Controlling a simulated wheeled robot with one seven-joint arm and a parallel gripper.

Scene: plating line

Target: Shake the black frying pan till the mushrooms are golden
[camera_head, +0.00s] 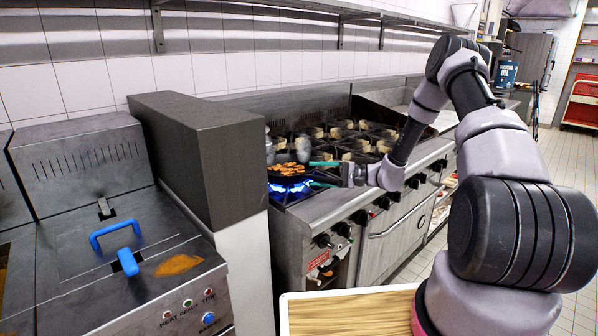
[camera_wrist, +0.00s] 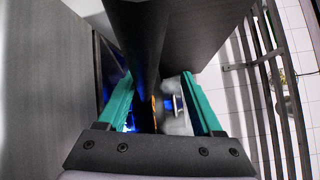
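The black frying pan (camera_head: 279,179) sits over a lit blue flame (camera_head: 290,187) at the near-left burner of the range. Orange-brown mushroom pieces (camera_head: 286,169) lie in it. My gripper (camera_head: 322,173) reaches in from the right, with one green finger above the other at the pan's right side. The pan's handle is not clear in either view.
A grey pot or shaker (camera_head: 269,147) stands behind the pan. A tall dark block (camera_head: 205,150) walls off the left side, beside a fryer with blue handles (camera_head: 115,235). Other burners (camera_head: 355,140) lie bare to the right. A wooden-topped surface (camera_head: 350,313) is in front.

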